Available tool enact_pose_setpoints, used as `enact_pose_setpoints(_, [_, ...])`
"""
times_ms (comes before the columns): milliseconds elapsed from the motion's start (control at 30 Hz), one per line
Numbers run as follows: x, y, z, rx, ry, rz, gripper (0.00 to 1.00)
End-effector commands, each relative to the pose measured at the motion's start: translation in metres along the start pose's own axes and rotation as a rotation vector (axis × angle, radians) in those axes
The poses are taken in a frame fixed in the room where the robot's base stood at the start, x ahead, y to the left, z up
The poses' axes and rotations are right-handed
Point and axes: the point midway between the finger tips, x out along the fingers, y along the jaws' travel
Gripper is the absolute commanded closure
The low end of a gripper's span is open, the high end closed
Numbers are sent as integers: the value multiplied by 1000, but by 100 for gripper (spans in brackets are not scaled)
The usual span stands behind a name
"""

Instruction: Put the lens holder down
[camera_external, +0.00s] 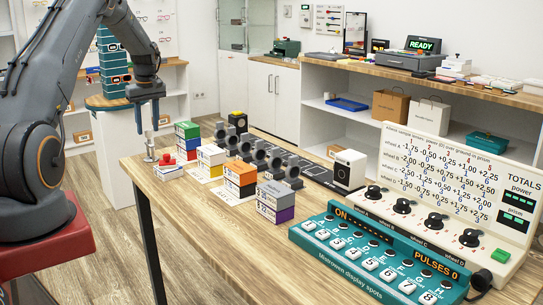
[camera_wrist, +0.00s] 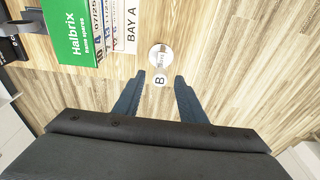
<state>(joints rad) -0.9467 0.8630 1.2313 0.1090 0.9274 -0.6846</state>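A small slim stand, which I take for the lens holder (camera_external: 149,150), is upright on the wooden table near its left end. In the wrist view it shows from above as a pale round disc (camera_wrist: 161,57) and a smaller disc marked "B" (camera_wrist: 159,81). My gripper (camera_external: 147,124) points down just above the stand in the external view. In the wrist view my gripper's two dark blue fingers (camera_wrist: 160,77) are spread on either side of the "B" disc, with a gap on each side. My gripper is open and holds nothing.
Stacked coloured boxes (camera_external: 188,140) and a green Halbrix box (camera_wrist: 70,32) stand nearby. A "BAY A" label (camera_wrist: 131,25) lies beside it. A teal control panel (camera_external: 370,260) fills the table's near right.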

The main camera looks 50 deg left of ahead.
Motion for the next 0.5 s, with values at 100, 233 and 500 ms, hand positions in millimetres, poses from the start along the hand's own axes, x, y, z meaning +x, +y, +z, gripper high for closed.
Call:
enact_pose_setpoints(100, [-21,1,0,0,2,2,63])
enact_pose_setpoints(233, [-36,0,0,-1,1,1,63])
enact_pose_setpoints(500, [-45,0,0,0,-1,0,63])
